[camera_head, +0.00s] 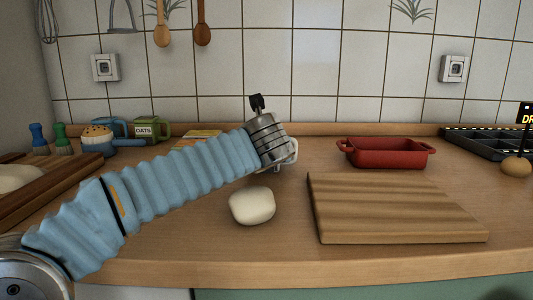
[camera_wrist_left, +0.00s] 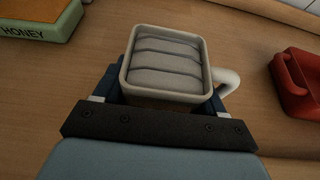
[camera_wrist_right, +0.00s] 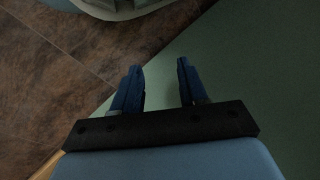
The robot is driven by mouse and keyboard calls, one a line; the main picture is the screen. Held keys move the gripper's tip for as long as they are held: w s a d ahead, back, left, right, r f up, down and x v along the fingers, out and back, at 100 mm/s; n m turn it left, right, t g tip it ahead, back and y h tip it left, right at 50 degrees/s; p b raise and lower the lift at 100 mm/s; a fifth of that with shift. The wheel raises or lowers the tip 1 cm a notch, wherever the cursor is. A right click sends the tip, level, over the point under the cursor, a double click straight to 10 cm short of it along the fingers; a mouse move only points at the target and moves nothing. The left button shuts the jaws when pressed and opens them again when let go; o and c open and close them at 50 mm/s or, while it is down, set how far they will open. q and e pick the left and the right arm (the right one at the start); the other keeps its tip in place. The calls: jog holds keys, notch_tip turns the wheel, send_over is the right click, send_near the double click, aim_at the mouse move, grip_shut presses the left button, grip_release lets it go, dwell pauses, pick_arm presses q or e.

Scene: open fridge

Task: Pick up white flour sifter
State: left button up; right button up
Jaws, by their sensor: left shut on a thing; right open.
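The white flour sifter (camera_wrist_left: 206,50) is a squarish cup with a white rim, a grey ribbed inside and a loop handle on its right in the left wrist view. My left gripper (camera_wrist_left: 163,95) is shut on it, with a blue finger on each side of the cup. In the head view my left arm hides most of the sifter; its white handle (camera_head: 293,151) shows at the arm's end. I cannot tell whether it touches the counter. My right gripper (camera_wrist_right: 160,68) is open and empty, low over the floor beside a green surface.
A white dough lump (camera_head: 252,206) lies in front of the left arm. A wooden board (camera_head: 390,210) and a red baking dish (camera_head: 386,153) are to the right. A honey box (camera_wrist_left: 35,18) lies left of the sifter. Bare counter lies around the dough.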

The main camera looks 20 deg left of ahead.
pick_arm(q)
jog(key=shift+r, duration=0.45)
jog(key=r, duration=0.1)
jog(key=r+p, duration=0.1)
jog(key=r, duration=0.1)
jog(key=shift+s+d+r, duration=0.1)
jog(key=shift+s+d, duration=0.05)
jog(key=shift+d, duration=0.05)
jog(key=s+d+r+p, duration=0.1)
jog(key=s+d+r, duration=0.7)
jog(key=s+r, duration=0.1)
jog(key=shift+s+d+p, duration=0.35)
jog(key=shift+s+p, duration=0.05)
jog(key=shift+s, duration=0.25)
jog(key=shift+f, duration=0.1)
